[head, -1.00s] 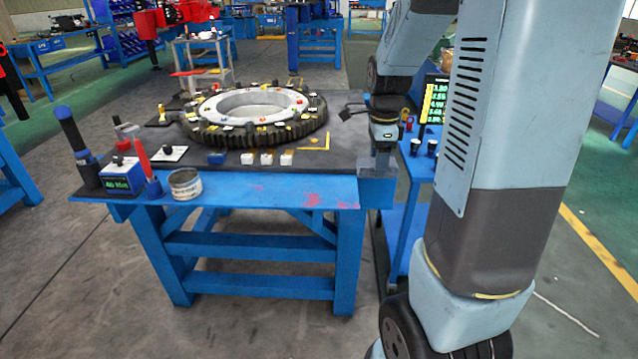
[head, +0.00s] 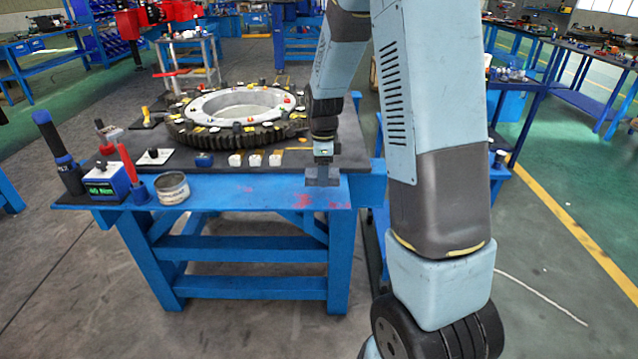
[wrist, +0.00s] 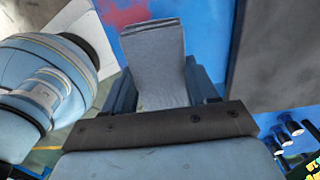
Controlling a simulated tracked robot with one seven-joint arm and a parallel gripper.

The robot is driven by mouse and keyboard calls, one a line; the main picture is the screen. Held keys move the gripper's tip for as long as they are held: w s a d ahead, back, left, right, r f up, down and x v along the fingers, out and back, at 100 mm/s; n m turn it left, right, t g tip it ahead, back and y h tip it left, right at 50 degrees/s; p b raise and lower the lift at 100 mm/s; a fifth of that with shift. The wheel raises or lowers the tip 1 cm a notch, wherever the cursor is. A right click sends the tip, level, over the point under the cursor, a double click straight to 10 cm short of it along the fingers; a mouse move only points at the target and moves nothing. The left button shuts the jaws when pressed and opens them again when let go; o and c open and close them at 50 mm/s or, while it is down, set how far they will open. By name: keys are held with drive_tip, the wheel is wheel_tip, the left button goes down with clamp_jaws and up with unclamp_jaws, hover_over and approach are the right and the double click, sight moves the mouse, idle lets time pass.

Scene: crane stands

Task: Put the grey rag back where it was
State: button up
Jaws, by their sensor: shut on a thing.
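My gripper (head: 322,176) hangs over the front right part of the blue workbench (head: 240,190) in the head view. In the wrist view my gripper (wrist: 160,82) is shut on the grey rag (wrist: 155,60), a pale grey folded piece that sticks out past the fingers. The bench's blue surface lies behind the rag there, with a red paint mark to its left. In the head view I cannot tell the rag from the dark fingers. Whether the rag touches the bench is unclear.
A large ring gear (head: 240,112) lies on the dark mat. A tin can (head: 173,188), a blue 40 Nm box (head: 105,183) and a red-handled tool (head: 131,170) stand at the front left. The blue front strip between can and gripper is clear.

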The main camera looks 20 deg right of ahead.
drive_tip(key=shift+w+a+f, duration=0.35)
drive_tip(key=shift+f, duration=1.8)
drive_tip(key=shift+f, duration=0.1)
drive_tip(key=o, duration=1)
drive_tip(key=shift+w, duration=0.1)
